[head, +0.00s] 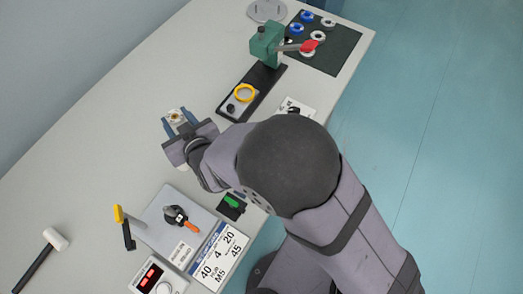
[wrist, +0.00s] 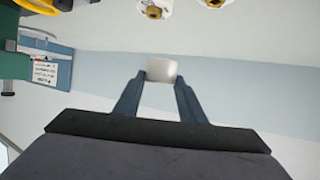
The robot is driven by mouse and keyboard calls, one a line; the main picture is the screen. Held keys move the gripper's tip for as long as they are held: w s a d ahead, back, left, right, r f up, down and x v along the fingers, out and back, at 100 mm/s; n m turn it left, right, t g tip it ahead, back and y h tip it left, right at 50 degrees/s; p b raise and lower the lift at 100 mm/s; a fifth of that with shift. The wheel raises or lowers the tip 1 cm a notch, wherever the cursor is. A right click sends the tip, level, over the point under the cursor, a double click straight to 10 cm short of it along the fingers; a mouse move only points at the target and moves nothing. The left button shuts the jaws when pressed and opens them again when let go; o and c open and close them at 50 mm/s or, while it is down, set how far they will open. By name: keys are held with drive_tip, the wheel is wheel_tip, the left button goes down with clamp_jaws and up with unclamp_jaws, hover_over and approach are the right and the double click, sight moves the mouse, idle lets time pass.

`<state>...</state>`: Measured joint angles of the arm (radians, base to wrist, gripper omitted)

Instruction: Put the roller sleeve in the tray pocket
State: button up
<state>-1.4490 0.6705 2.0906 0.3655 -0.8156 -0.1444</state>
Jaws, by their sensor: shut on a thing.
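My gripper (head: 176,117) is over the left part of the table in the head view, with its fingers pointing away from the arm. It is shut on a small pale piece, which I take as the roller sleeve (head: 175,116). In the wrist view the sleeve (wrist: 161,83) is a plain whitish block between the fingertips of my gripper (wrist: 160,88), and the inner faces are hidden. The sleeve's height above the table is unclear. I cannot make out a pocket for certain; a dark board (head: 341,58) at the back right carries blue and white rings.
A hammer (head: 40,258) lies at lower left.

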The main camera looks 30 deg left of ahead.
drive_tip(key=s+d+f+m+t+h+p, duration=0.1)
drive_tip(key=s+d+f+m+t, duration=0.2)
drive_tip(key=d, duration=0.5)
drive_tip(key=w+d+r+m+t+h, duration=0.2)
drive_tip(key=w+d+m+t+h, duration=0.3)
drive_tip(key=w+d, duration=0.65)
drive_tip(key=shift+m+g+h, duration=0.3)
drive_tip(key=shift+m+h, duration=0.1)
drive_tip(key=shift+h, duration=0.1)
drive_tip(key=shift+s+d+f, duration=0.2)
drive_tip(key=shift+d+f, duration=0.1)
drive_tip(key=shift+f, duration=0.6)
drive_tip(key=shift+s+d+f, duration=0.25)
drive_tip(key=shift+d+f, duration=0.05)
drive_tip(key=shift+f, duration=0.65)
drive_tip(key=shift+s+d+f, duration=0.2)
drive_tip(key=shift+d+f, duration=0.1)
drive_tip(key=shift+f, duration=0.6)
drive_tip(key=shift+f+p, duration=0.3)
drive_tip(key=shift+f, duration=1.75)
drive_tip(key=shift+f, duration=0.1)
